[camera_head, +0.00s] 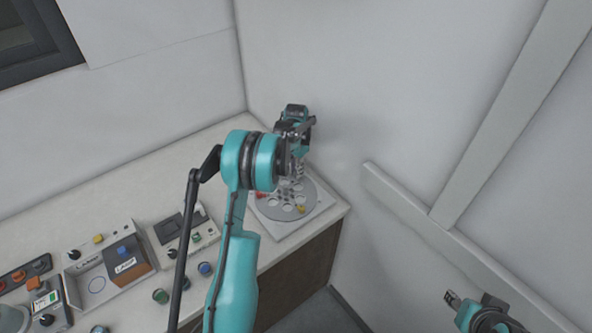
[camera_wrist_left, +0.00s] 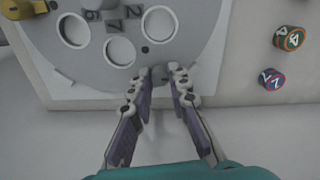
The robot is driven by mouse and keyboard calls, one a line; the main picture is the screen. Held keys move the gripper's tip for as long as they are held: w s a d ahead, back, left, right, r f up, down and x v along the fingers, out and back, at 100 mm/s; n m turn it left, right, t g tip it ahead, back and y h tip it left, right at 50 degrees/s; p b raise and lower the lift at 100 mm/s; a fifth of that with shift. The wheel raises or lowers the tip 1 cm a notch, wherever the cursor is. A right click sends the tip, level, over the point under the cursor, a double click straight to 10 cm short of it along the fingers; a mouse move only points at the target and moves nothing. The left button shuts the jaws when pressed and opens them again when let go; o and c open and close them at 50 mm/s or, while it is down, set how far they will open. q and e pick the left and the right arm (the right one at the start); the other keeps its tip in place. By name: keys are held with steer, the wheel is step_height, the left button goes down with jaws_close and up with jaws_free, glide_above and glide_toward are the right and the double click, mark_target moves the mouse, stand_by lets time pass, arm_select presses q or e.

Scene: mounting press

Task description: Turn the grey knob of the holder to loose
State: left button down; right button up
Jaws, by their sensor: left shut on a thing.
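The holder is a round grey plate with several round holes on a white square base (camera_head: 322,208), at the right end of the counter. In the left wrist view the holder's plate (camera_wrist_left: 180,45) fills the top. A small dark grey knob (camera_wrist_left: 160,74) sits near the plate's edge. My left gripper (camera_wrist_left: 162,78) has its fingertips on either side of this knob and is shut on it. In the head view my left gripper (camera_head: 297,172) is over the holder and hides part of it. My right gripper (camera_head: 453,298) is at the lower right, away from the counter; its jaws are unclear.
Two numbered pucks, one green and orange (camera_wrist_left: 289,38) and one purple and red (camera_wrist_left: 271,78), lie beside the holder. Devices with knobs and buttons (camera_head: 105,265) stand at the left of the counter. Walls close in behind and right of the holder.

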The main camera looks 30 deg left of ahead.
arm_select(q)
steer(key=shift+n+b, duration=0.45)
steer(key=shift+n, duration=2.55)
steer(key=c, duration=1.4)
jaws_free()
steer(key=shift+c, duration=0.2)
step_height(320, 180, up, 12)
